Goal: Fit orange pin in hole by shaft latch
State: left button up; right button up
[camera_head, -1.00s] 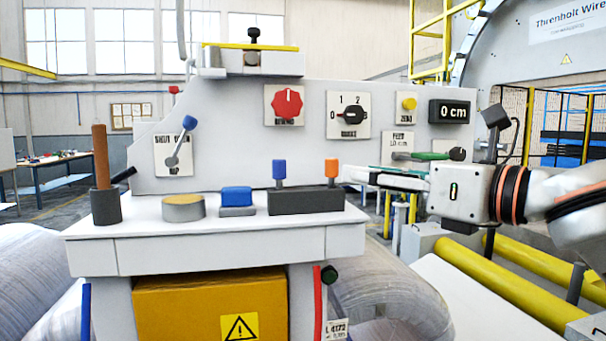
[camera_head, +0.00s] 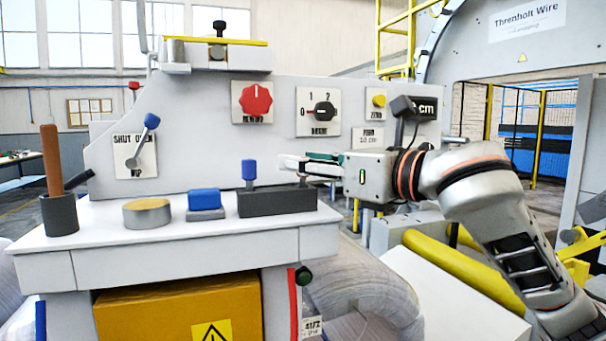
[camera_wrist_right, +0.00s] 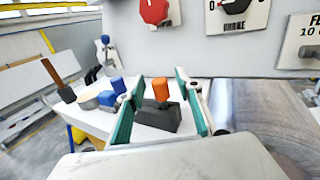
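The orange pin (camera_wrist_right: 160,89) stands upright in a dark block (camera_head: 278,202) on the white bench. My right gripper (camera_head: 292,164) reaches in from the right at the block's right end. In the wrist view its two green-padded fingers (camera_wrist_right: 157,108) are apart, one on each side of the orange pin, with nothing gripped. In the head view the gripper hides the pin. A blue pin (camera_head: 249,170) stands in the left part of the block. I cannot make out the hole or tell which part is the shaft latch. My left gripper is out of view.
Left along the bench are a blue-topped block (camera_head: 204,201), a round tan-topped piece (camera_head: 147,212) and a dark cup (camera_head: 59,213) with a brown rod. Behind stands a grey panel with a red knob (camera_head: 255,99), a rotary switch (camera_head: 319,111) and a blue-tipped lever (camera_head: 150,122).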

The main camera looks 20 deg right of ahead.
jog(key=shift+w+a, duration=0.2)
jog(key=shift+w, duration=0.15)
grip_shut()
jog(key=shift+r, duration=0.1)
